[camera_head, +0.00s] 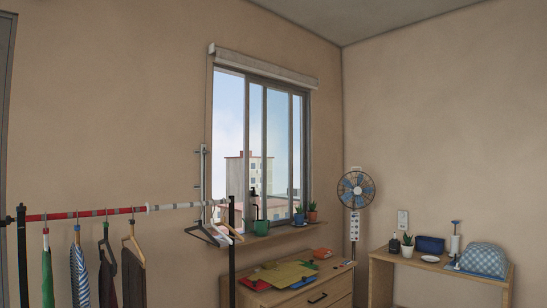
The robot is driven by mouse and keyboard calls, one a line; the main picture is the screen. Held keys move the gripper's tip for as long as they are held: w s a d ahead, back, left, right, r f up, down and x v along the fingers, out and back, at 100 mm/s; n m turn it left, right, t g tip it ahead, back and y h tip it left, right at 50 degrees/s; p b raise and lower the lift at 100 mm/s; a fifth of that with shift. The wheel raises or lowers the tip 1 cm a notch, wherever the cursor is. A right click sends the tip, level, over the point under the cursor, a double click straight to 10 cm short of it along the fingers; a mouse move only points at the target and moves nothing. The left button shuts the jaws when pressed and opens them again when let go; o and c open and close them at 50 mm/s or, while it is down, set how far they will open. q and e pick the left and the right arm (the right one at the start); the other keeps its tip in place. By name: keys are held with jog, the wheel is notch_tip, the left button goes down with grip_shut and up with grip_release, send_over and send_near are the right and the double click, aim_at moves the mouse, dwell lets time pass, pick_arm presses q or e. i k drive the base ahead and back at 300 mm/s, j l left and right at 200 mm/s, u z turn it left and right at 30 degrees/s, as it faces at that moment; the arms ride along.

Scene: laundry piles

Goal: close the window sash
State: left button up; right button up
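The window (255,150) is in the wall at the middle of the head view, with a rolled white blind (262,66) along its top. Its upright sash bars (264,150) stand close together in the middle and right of the opening. The left part (228,120) shows a wide clear stretch of sky and buildings; I cannot tell whether glass is there. A small dark shape (253,194), perhaps a handle, shows low against the window. Neither of my grippers is in view.
A clothes rack (100,213) with hanging garments crosses the lower left, its right post before the window. The sill (270,236) holds a green mug (261,228) and potted plants. A dresser (325,293) with folded clothes, a fan (356,190) and a side table (440,268) stand to the right.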

aim_at(250, 204)
jog(key=i+l+z, duration=0.25)
jog(key=i, duration=0.2)
jog(key=i+z, duration=0.2)
jog(key=i, duration=0.25)
jog(key=i+l, duration=0.1)
jog(key=i, duration=2.1)
jog(key=k+l+z, duration=0.05)
jog(key=l, duration=0.05)
